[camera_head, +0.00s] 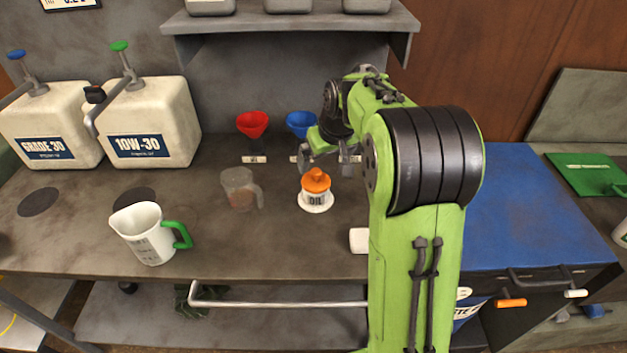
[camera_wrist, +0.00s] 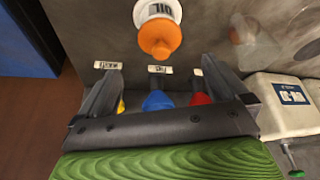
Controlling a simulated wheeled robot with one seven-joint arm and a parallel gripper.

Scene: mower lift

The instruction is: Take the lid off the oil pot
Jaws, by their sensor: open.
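The oil pot (camera_head: 316,201) is a small white pot with an "OIL" label, standing upright on the grey bench in the head view. Its orange knobbed lid (camera_head: 316,180) sits on top. In the wrist view the lid (camera_wrist: 159,38) shows at the top middle, with the labelled pot (camera_wrist: 156,10) behind it. My gripper (camera_wrist: 160,68) is open and empty, its two dark fingers spread wide. The lid lies just beyond the fingertips and is not between them. In the head view my gripper (camera_head: 326,162) is behind the pot, partly hidden by my arm.
A clear cup (camera_head: 239,188) stands left of the pot, and a white jug (camera_head: 148,236) with a green handle is nearer the front. Red (camera_head: 252,124) and blue (camera_head: 300,123) funnels stand behind. Two oil containers (camera_head: 150,118) stand at left. A shelf (camera_head: 290,22) overhangs the back.

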